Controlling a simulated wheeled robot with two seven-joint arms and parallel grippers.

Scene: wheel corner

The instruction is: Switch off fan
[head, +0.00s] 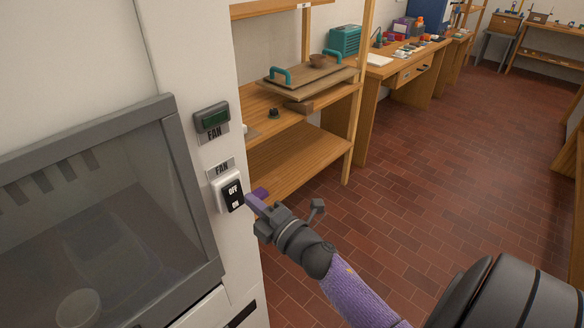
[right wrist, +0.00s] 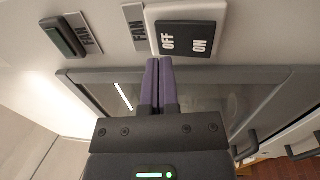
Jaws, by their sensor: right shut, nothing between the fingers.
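The fan switch (head: 229,191) is a black rocker in a white frame on the white panel, marked OFF at its upper part and ON at its lower part, under a FAN label (head: 221,168). It also shows in the right wrist view (right wrist: 187,38), turned sideways. My right gripper (head: 254,196) has purple fingers, shut and empty, just right of the switch. In the right wrist view the fingertips (right wrist: 159,63) lie close below the OFF end; I cannot tell whether they touch. My left gripper is in neither view.
A dark green fan indicator (head: 212,119) sits above the switch. A grey-framed glass window (head: 108,200) of the cabinet is to the left. A wooden shelf (head: 300,160) stands behind, right of the panel. The tiled floor (head: 450,170) to the right is clear.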

